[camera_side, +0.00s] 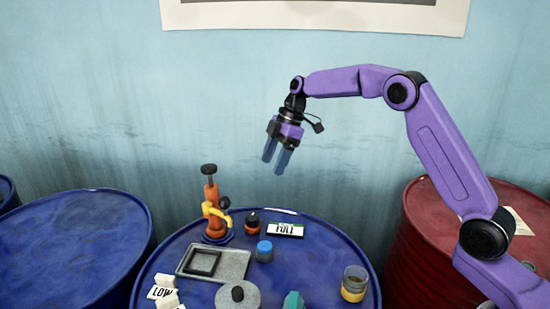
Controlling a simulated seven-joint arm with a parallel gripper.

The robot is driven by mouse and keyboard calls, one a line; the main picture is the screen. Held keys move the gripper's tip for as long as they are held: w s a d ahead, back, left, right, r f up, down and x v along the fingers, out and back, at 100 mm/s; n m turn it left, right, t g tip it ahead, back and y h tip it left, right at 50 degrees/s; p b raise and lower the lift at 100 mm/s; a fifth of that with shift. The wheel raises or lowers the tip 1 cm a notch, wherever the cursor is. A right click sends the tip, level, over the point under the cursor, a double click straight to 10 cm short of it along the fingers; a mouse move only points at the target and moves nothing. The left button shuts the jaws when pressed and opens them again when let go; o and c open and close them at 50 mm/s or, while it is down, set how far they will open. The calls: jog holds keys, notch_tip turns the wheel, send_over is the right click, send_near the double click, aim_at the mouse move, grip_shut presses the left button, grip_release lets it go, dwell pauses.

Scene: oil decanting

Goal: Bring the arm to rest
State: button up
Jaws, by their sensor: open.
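My gripper (276,158) hangs in the air above the blue drum (325,262), clear of everything on its top. Its two blue-grey fingers point down and stand apart with nothing between them. My purple arm reaches in from the right side of the picture and bends down at the wrist.
A grey tray (232,268), a blue-capped jar (264,251), a FULL sign (285,230), a LOW sign (162,293) and a glass with amber liquid (354,284) are also on top. A red drum (425,235) stands right.

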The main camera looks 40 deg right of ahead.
jog(key=shift+d+r, duration=0.1)
jog(key=shift+r, duration=0.1)
dwell(0.3)
jog(key=s+a+r+m+g+h, duration=0.1)
jog(key=s+a, duration=0.2)
jog(key=s, duration=0.8)
jog(key=s+a+r+m+h, duration=0.1)
jog(key=s+a, duration=0.3)
jog(key=s, duration=0.8)
jog(key=s+d+f, duration=0.1)
jog(key=s+d, duration=0.2)
jog(key=s, duration=0.4)
jog(key=s+d+f+m+h, duration=0.1)
jog(key=s+d+f, duration=0.1)
jog(key=s, duration=0.5)
jog(key=s+d+f+h, duration=0.1)
jog(key=s+d, duration=0.3)
jog(key=s, duration=0.4)
jog(key=shift+d+f, duration=0.4)
jog(key=shift+f, duration=0.1)
